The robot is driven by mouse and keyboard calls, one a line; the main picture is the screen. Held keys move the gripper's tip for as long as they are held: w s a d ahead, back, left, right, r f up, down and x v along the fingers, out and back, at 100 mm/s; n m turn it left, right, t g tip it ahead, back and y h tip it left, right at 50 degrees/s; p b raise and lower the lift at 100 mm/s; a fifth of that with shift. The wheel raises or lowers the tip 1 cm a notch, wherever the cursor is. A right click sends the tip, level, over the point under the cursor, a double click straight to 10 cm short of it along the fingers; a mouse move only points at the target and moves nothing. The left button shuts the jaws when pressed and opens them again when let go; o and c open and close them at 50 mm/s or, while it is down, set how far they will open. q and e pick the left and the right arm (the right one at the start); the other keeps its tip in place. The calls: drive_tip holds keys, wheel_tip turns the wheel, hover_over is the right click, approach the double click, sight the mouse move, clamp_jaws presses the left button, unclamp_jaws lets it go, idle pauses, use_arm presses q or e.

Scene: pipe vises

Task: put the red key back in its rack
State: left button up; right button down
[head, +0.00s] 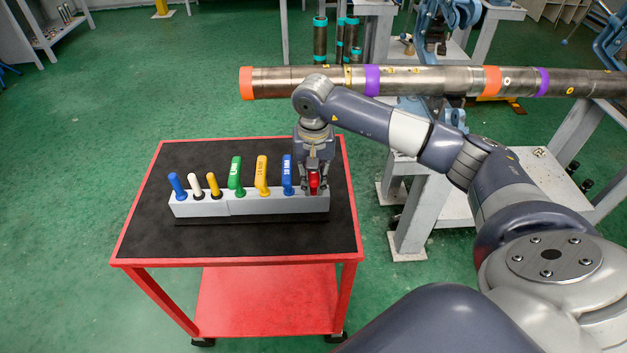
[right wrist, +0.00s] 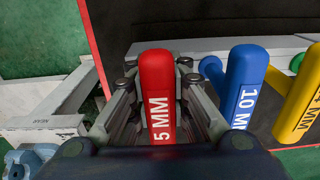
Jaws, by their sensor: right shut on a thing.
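The red key (head: 314,182), marked 5 MM in the right wrist view (right wrist: 157,95), is between the fingers of my right gripper (head: 315,187). The gripper points down at the right end of the grey rack (head: 208,207) and is shut on the key's handle. The key looks upright. Its lower end is hidden, so I cannot tell how deep it sits in the rack. The blue 10 MM key (right wrist: 240,90) stands in the rack just beside it, apart from the fingers. My left gripper is not in view.
The rack stands on the black top of a red cart (head: 240,262). It also holds a yellow key (head: 262,175), a green key (head: 236,175) and several screwdriver-like handles at the left. A long steel pipe (head: 430,82) runs behind my right arm. The cart top's front is clear.

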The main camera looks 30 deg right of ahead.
drive_tip(key=c, duration=1.4)
unclamp_jaws()
drive_tip(key=shift+f, duration=0.2)
drive_tip(key=shift+c, duration=0.2)
drive_tip(key=shift+r, duration=0.15)
wheel_tip(320, 180, up, 12)
drive_tip(key=shift+s+a+f, duration=0.1)
drive_tip(key=shift+s, duration=0.05)
